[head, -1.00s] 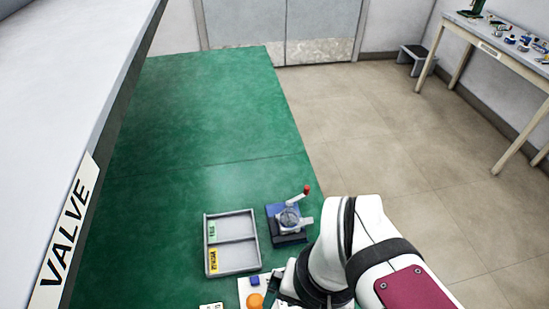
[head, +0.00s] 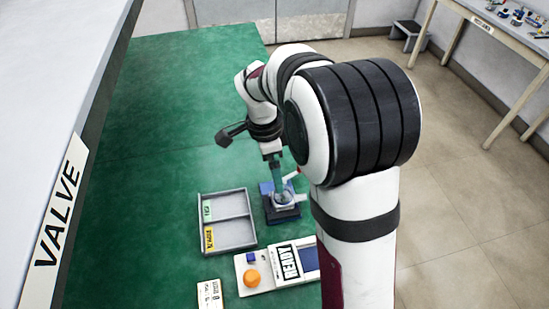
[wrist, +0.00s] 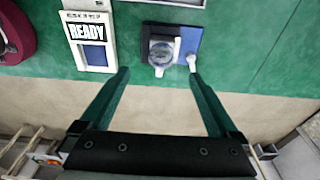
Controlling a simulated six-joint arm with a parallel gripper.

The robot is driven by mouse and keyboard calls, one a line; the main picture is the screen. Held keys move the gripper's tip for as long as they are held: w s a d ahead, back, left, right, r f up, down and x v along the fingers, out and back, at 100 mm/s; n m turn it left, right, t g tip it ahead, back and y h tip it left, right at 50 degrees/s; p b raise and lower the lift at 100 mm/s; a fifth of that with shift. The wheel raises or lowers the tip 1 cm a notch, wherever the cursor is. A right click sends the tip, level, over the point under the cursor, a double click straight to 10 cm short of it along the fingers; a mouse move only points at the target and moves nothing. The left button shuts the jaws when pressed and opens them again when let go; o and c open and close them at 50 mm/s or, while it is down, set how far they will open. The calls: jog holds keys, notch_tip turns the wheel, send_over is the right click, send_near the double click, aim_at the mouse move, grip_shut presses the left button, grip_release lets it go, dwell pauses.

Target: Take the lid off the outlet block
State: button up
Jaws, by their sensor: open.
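The outlet block is most likely the dark and blue block (head: 281,213) beside the tray on the green surface. A round grey part (head: 284,199), perhaps its lid, sits on top, and a pale lever stands at its side. In the wrist view the round part (wrist: 161,52), the blue base (wrist: 189,43) and the pale lever (wrist: 191,63) show beyond the fingertips. My gripper (wrist: 160,74) is open, with nothing between its teal fingers. In the head view my gripper (head: 275,178) points down near the block and partly covers it; contact cannot be told.
A grey two-compartment tray (head: 229,251) is left of the block. A white panel reading READY (head: 287,262), with an orange knob (head: 251,279), lies in front. A small card (head: 210,294) is nearby. A pale shelf marked VALVE (head: 60,205) edges the left. Green surface is clear behind.

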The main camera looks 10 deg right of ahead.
aim_at(283, 194)
jog(key=f, duration=0.3)
jog(key=d+f, duration=0.1)
jog(key=f, duration=0.2)
jog(key=d+f, duration=0.1)
jog(key=f, duration=0.2)
jog(key=shift+w+d+f, duration=0.1)
jog(key=shift+w+f, duration=0.05)
jog(key=shift+f, duration=0.2)
jog(key=c, duration=1.4)
